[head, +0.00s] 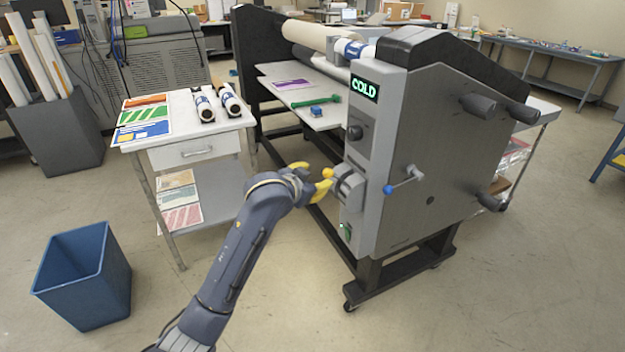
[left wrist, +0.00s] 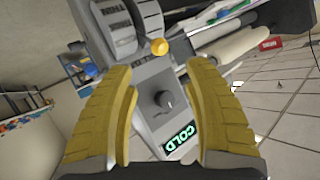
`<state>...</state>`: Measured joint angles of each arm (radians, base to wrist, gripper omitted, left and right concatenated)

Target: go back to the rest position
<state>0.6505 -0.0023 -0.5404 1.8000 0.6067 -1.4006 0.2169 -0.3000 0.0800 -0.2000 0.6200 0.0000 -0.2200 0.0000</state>
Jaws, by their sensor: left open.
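My left gripper (head: 312,180) is in front of the laminator (head: 430,150), beside a grey control with a yellow knob (head: 328,173) on its end panel. In the left wrist view its two yellow fingers (left wrist: 155,115) are spread apart with nothing between them. The yellow knob (left wrist: 158,46) shows beyond the fingertips, apart from them. A dark dial (left wrist: 163,100) and the lit COLD display (left wrist: 180,138) also show there. In the head view the display (head: 364,87) reads COLD in green. My right gripper is in neither view.
A white side table (head: 190,125) with sample sheets and rolls stands left of the laminator. A blue bin (head: 85,275) is on the floor at the lower left. A blue-tipped lever (head: 404,180) sticks out of the laminator's side. The floor in front is clear.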

